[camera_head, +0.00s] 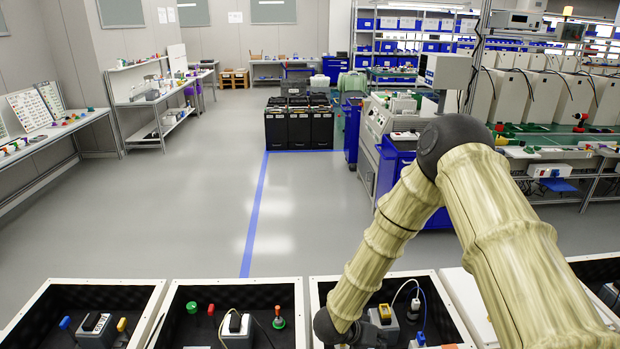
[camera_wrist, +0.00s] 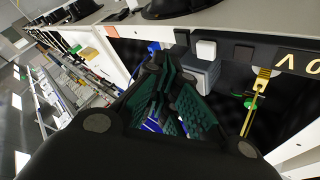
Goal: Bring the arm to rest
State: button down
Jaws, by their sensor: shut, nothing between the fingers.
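My arm comes in from the right of the head view, bends at a dark elbow and slopes down to the left. Its wrist end is over the third open box (camera_head: 316,290) at the bottom. The fingers are not clear in the head view. In the wrist view my gripper (camera_wrist: 172,75) shows two fingers with green ribbed pads, drawn together and empty. Past the fingers is a grey block (camera_wrist: 204,72) with a white square on it. I cannot tell whether the fingers touch anything in the box.
Several open black-lined boxes stand in a row along the bottom, such as the left one (camera_head: 70,283), with connectors and knobs inside. Black crates (camera_head: 298,127) and a blue cabinet (camera_head: 405,180) stand beyond. The grey floor (camera_head: 190,200) is clear at middle left.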

jog(key=s+d+f+n+y, duration=0.1)
jog(key=s+f+n+y, duration=0.1)
jog(key=s+f, duration=0.4)
jog(key=s+d+f+n+y, duration=0.1)
jog(key=s+f+y, duration=0.25)
jog(key=s, duration=0.55)
jog(key=s+f+n+g+y, duration=0.2)
jog(key=s+g+y, duration=0.15)
jog(key=s, duration=1.75)
notch_tip(320, 180, down, 9)
jog(key=b, duration=0.9)
jog(key=shift+h, duration=0.3)
jog(key=shift+w, duration=0.1)
